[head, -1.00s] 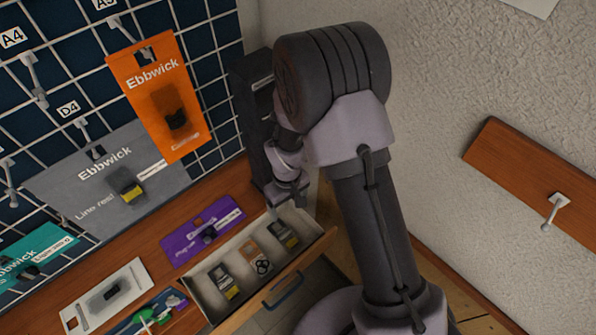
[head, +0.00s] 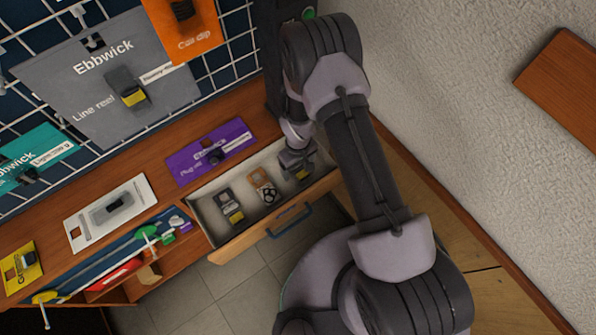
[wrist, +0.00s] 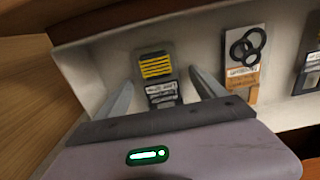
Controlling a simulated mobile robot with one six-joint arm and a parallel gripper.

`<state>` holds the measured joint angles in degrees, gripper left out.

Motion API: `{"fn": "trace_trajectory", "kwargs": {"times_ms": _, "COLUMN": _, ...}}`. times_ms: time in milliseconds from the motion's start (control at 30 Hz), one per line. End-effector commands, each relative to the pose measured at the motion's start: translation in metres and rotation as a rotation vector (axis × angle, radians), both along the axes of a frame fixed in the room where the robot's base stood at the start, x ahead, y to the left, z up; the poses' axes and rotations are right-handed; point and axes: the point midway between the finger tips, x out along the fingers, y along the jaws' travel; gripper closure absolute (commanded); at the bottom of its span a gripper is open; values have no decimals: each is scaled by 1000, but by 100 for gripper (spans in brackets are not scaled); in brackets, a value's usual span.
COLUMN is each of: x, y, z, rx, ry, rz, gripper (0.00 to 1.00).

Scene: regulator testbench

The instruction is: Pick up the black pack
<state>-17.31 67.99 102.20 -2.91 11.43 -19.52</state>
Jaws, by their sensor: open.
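A black pack with a yellow striped patch (wrist: 156,67) lies in the open drawer (head: 205,222), at its right end in the head view. In the wrist view it sits between the two fingers of my gripper (wrist: 162,82), with its black label toward my palm. My gripper is open, its fingers on either side of the pack; I cannot tell whether they touch it. In the head view my gripper (head: 295,163) hides much of this pack. A similar dark and yellow pack (head: 229,206) lies at the drawer's left end.
A pack with black rings and an orange part (head: 263,186) lies mid-drawer. A purple card (head: 205,155) and a white card (head: 110,212) lie on the wooden bench. A wire grid with hanging cards stands behind. The drawer walls are close around my gripper.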

Motion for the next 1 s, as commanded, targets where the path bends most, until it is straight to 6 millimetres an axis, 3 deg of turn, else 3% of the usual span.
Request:
{"fn": "trace_trajectory", "kwargs": {"times_ms": 167, "x": 0, "y": 0, "z": -1, "rx": 1, "ry": -1, "rz": 0, "gripper": 20}}
{"fn": "trace_trajectory", "kwargs": {"times_ms": 533, "x": 1, "y": 0, "z": 0, "rx": 1, "ry": -1, "rz": 0, "gripper": 90}}
{"fn": "trace_trajectory", "kwargs": {"times_ms": 767, "x": 0, "y": 1, "z": 1, "rx": 1, "ry": -2, "rz": 1, "gripper": 90}}
{"fn": "trace_trajectory", "kwargs": {"times_ms": 1000, "x": -1, "y": 4, "z": 30, "rx": 1, "ry": -3, "rz": 1, "gripper": 90}}
